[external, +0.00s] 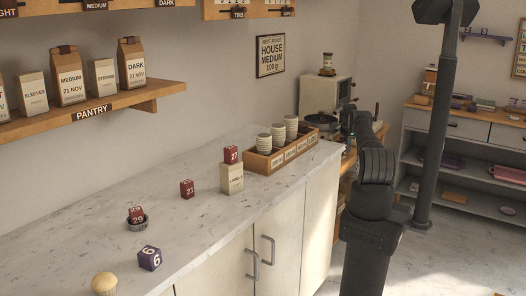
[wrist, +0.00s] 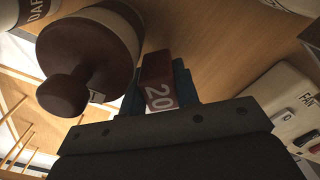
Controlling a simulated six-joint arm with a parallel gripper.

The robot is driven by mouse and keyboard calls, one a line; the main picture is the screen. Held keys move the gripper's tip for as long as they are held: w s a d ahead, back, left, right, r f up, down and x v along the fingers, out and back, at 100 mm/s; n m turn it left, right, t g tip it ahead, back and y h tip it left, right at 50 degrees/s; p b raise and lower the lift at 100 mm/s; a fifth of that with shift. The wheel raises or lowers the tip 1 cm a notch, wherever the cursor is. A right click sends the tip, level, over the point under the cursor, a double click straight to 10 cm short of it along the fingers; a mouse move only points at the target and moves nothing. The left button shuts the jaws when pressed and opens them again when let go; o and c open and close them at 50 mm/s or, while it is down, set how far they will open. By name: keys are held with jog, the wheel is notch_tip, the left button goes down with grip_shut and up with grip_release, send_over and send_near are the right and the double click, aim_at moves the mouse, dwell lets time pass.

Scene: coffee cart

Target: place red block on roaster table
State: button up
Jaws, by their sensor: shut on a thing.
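In the wrist view, my gripper (wrist: 158,78) is shut on a red block (wrist: 159,97) marked 20. The block sits between the dark fingers, over a wooden surface (wrist: 225,50), which looks like the top of the roaster table. I cannot tell whether the block touches that surface. In the external view, the roaster table (external: 347,161) shows only as a wooden strip behind my arm. The held block and the fingers cannot be made out there.
In the wrist view, a dark-lidded canister (wrist: 88,50) stands close left of the block, and a pale labelled machine (wrist: 290,105) is at right. Externally, the roaster (external: 322,95) is behind a cup crate (external: 262,163). Other red blocks (external: 187,188) remain on the counter (external: 95,215).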

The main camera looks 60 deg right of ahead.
jog(key=shift+f, duration=0.65)
jog(key=shift+f, duration=0.15)
jog(key=o, duration=0.7)
notch_tip(320, 180, up, 8)
jog(key=shift+f, duration=0.1)
jog(key=shift+f, duration=0.1)
